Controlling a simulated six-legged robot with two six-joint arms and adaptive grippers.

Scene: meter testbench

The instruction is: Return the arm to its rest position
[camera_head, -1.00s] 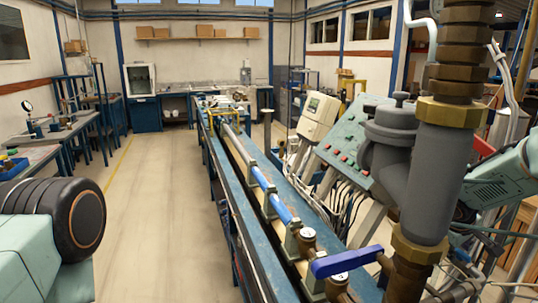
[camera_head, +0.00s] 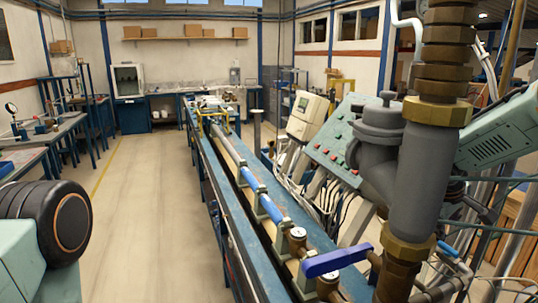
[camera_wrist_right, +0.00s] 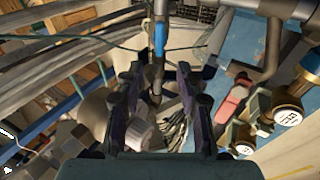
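My right arm (camera_head: 500,130) shows at the right edge in the head view, its teal link behind the thick grey vertical pipe. My right gripper (camera_head: 472,210) is the dark shape under that link, partly hidden by the pipe and cables. In the right wrist view my right gripper (camera_wrist_right: 160,78) has its two dark fingers spread apart. Nothing is clasped between them. A thin pipe with a blue section (camera_wrist_right: 159,40) shows beyond the fingertips; I cannot tell how far off it is. My left gripper is not in view.
The grey pipe (camera_head: 422,175) with brass fittings stands close in front of my right arm. A blue-handled valve (camera_head: 335,261) and the long blue bench (camera_head: 215,185) lie to its left. A control panel (camera_head: 338,140) stands behind. The floor (camera_head: 145,220) at left is clear.

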